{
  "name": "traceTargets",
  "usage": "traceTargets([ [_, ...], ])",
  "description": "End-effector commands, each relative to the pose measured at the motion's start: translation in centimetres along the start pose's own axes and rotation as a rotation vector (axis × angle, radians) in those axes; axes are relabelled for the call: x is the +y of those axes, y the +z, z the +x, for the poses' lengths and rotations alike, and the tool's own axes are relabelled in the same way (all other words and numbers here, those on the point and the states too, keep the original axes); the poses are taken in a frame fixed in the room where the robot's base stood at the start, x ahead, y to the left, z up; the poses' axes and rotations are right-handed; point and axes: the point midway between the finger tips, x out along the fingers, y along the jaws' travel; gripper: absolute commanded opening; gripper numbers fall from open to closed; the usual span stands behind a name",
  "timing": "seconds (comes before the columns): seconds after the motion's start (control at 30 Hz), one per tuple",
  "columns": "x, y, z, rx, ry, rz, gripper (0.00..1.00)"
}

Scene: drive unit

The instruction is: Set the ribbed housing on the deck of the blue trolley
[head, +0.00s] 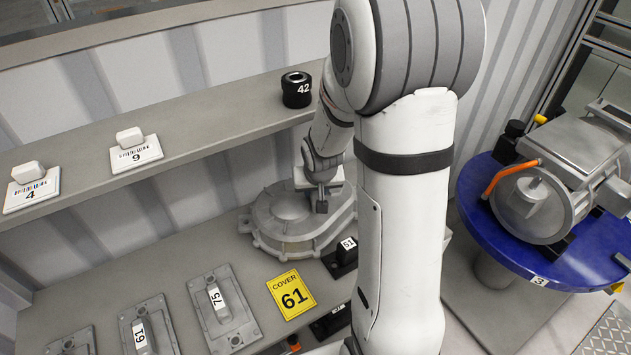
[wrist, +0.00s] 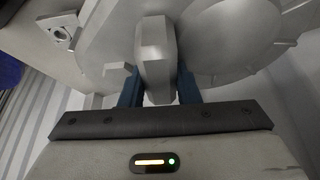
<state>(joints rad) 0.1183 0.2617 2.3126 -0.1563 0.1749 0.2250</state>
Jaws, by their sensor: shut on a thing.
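The ribbed housing (head: 283,226) is a round pale grey casting with a raised centre and lugs on its rim. In the head view it is at the lower shelf, behind the yellow sign; I cannot tell whether it touches the shelf. My gripper (head: 322,198) is over its right part, partly hidden by my arm. In the wrist view, my gripper's blue fingers (wrist: 158,88) are shut on an upright grey grip (wrist: 155,55) of the housing. No blue trolley is clear in view; the only large blue thing is a round blue platform (head: 575,275) on a pedestal at right.
A grey drive unit with an orange handle (head: 510,175) occupies the blue platform. A yellow "COVER 61" sign (head: 291,295), a black block marked 51 (head: 345,255) and grey plates (head: 222,308) lie near the housing. A black cylinder (head: 296,90) stands on the upper shelf.

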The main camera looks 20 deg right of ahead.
Motion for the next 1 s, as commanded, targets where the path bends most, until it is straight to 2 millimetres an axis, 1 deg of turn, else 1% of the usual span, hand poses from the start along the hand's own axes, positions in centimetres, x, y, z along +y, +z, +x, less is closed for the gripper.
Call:
traceTargets([
  [0.03, 0.0, 0.3, 1.1, 0.004, 0.0, 0.002, 0.0],
  [0.13, 0.1, 0.6, 1.7, 0.005, 0.001, 0.004, 0.0],
  [0.5, 0.1, 0.7, 1.9, 0.006, 0.001, 0.005, 0.0],
  [0.53, 0.2, 1.1, 2.1, -0.004, 0.002, 0.003, 0.31],
  [0.77, 0.2, 1.0, 2.1, -0.004, 0.002, 0.004, 0.5],
  [1.0, 0.2, 1.0, 2.0, -0.003, 0.002, 0.004, 0.51],
])
